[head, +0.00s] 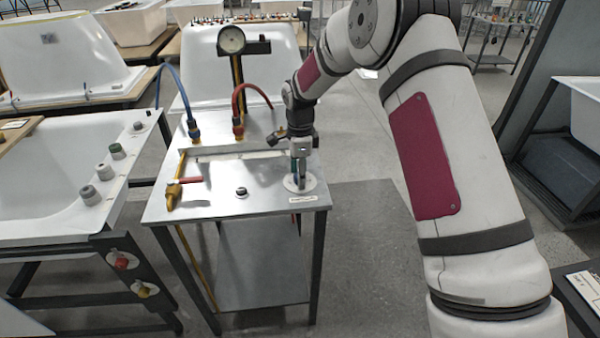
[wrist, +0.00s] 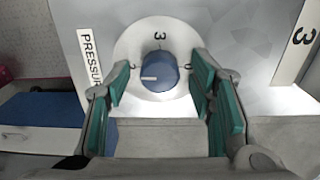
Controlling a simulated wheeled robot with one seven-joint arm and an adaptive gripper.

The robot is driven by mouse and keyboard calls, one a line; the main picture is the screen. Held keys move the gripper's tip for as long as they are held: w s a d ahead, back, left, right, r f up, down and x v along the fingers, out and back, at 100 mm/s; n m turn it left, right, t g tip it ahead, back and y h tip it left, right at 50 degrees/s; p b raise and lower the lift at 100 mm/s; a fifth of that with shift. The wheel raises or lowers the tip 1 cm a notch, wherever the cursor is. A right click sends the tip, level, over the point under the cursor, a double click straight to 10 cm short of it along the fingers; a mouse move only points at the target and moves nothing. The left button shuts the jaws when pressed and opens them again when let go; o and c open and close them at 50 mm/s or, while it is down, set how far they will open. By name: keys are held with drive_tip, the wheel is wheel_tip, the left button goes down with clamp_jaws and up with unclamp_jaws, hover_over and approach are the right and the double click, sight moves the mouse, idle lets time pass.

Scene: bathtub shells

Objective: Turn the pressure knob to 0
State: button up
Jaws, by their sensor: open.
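The pressure knob (wrist: 163,66) is a round blue knob with a short white mark on it, in the middle of a white round dial (wrist: 127,47) in the wrist view. A "3" stands above the knob on the dial, and a "PRESSURE" label (wrist: 91,60) lies to the left. In the head view my gripper (head: 300,178) points down over the dial (head: 313,185) at the table's right front, mostly hiding the knob.
The metal table (head: 215,207) also holds a small dark knob (head: 241,191), a red-handled yellow valve (head: 174,190), blue (head: 176,80) and red (head: 246,86) hoses and a gauge (head: 231,40) on a post. A white tub (head: 40,200) with knobs stands left. Floor right of the table is clear.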

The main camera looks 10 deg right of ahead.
drive_tip(key=shift+c, duration=0.3)
drive_tip(key=c, duration=1.1)
drive_tip(key=shift+n, duration=0.3)
